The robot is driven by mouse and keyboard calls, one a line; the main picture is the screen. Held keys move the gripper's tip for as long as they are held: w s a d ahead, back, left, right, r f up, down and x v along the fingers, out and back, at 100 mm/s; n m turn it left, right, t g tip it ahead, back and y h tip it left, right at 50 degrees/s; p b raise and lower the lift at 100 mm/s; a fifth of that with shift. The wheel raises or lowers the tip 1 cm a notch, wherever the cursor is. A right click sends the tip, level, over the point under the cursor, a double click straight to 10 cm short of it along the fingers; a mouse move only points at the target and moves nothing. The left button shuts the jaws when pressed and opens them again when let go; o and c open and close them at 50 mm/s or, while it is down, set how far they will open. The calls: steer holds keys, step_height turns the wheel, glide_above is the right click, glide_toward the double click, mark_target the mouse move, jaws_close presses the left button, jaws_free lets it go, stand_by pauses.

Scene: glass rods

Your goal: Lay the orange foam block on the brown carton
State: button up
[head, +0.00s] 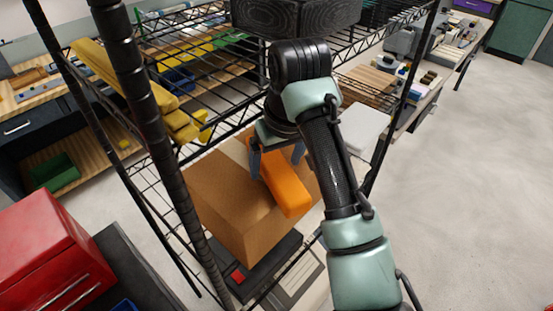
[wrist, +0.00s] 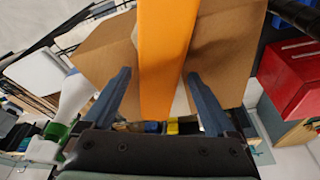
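The orange foam block (head: 286,186) is a long bar that appears to lie on top of the brown carton (head: 225,195). In the wrist view the block (wrist: 165,50) runs from the top edge down between my fingers, with the carton (wrist: 228,55) behind it on both sides. My gripper (head: 277,157) is over the block's far end. Its two fingers, also in the wrist view (wrist: 159,78), are spread on either side of the block, with a gap visible at the left finger. The block's underside is hidden, so full contact with the carton cannot be confirmed.
The carton stands within a black wire rack whose posts (head: 140,95) and upper shelf (head: 225,75) surround my arm. Yellow pieces (head: 180,122) lie on the rack at left. A red cabinet (head: 45,255) stands at lower left. The floor (head: 470,190) at right is clear.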

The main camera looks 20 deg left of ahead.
mark_target(309, 203)
steer(key=shift+r, duration=0.25)
steer(key=shift+b, duration=0.35)
steer(key=s+d, duration=0.5)
steer(key=s+d+r+b, duration=0.1)
steer(key=s+d, duration=0.1)
steer(key=d, duration=0.1)
steer(key=shift+s+d, duration=0.2)
steer(key=shift+s, duration=0.05)
steer(key=shift+s+d, duration=0.35)
steer(key=shift+s, duration=0.1)
